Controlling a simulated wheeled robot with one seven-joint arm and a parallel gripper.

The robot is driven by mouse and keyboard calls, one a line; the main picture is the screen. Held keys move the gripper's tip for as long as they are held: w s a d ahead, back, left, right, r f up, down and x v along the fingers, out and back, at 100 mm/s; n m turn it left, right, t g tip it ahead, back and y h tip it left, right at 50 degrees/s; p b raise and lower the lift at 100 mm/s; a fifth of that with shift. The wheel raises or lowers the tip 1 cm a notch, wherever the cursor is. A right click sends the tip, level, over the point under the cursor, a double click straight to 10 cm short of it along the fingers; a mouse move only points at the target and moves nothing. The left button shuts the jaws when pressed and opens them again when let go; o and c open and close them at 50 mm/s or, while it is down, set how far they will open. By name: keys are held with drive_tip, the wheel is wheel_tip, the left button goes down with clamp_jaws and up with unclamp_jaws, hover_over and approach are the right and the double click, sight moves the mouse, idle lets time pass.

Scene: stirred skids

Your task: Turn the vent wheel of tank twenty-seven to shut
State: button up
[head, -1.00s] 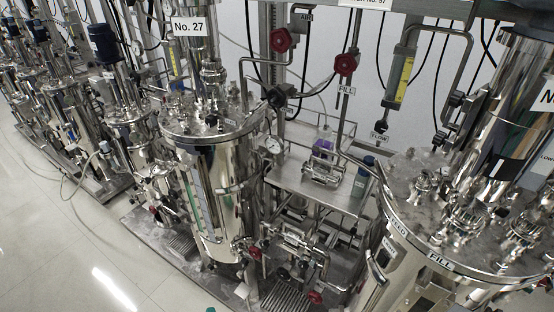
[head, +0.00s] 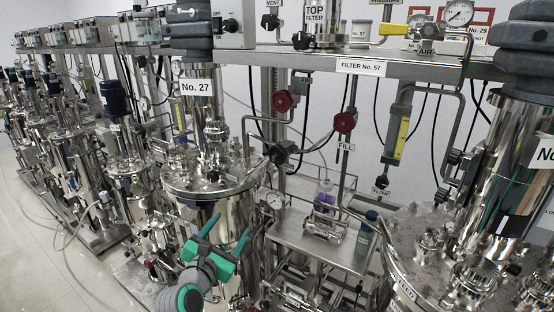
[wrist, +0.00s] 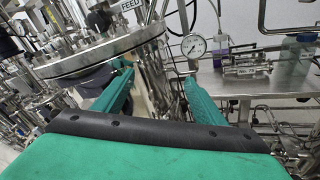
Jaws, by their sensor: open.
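Tank twenty-seven (head: 215,205) is a shiny steel vessel with a "No. 27" sign (head: 198,87) above its lid. A black handwheel (head: 278,154) sits on the pipe to the right of its lid. Red wheels are at the AIR label (head: 281,101) and the FILL label (head: 344,122). A VENT label (head: 270,22) is at the top, with a black knob (head: 301,40) to its right; I cannot tell which tank it serves. My gripper (head: 228,230) is open and empty in front of the tank, below the wheels. Its green fingers (wrist: 158,82) also show in the wrist view.
A steel shelf (head: 310,232) with bottles stands right of the tank. A round gauge (head: 275,200) hangs near its left end. Another large tank (head: 440,250) fills the right. A "FILTER No. 57" rail (head: 362,66) crosses above. Open floor (head: 30,250) lies at left.

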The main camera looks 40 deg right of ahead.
drive_tip(key=d+r+g+h, duration=0.2)
drive_tip(key=d+r, duration=0.2)
drive_tip(key=r, duration=0.5)
drive_tip(key=g+h, duration=0.2)
drive_tip(key=g, duration=0.1)
approach(275, 153)
drive_tip(key=shift+n+t, duration=0.3)
drive_tip(key=shift+n, duration=0.2)
drive_tip(key=x, duration=1.1)
drive_tip(key=shift+s+f, duration=0.1)
drive_tip(key=shift+s, duration=0.15)
drive_tip(key=c, duration=1)
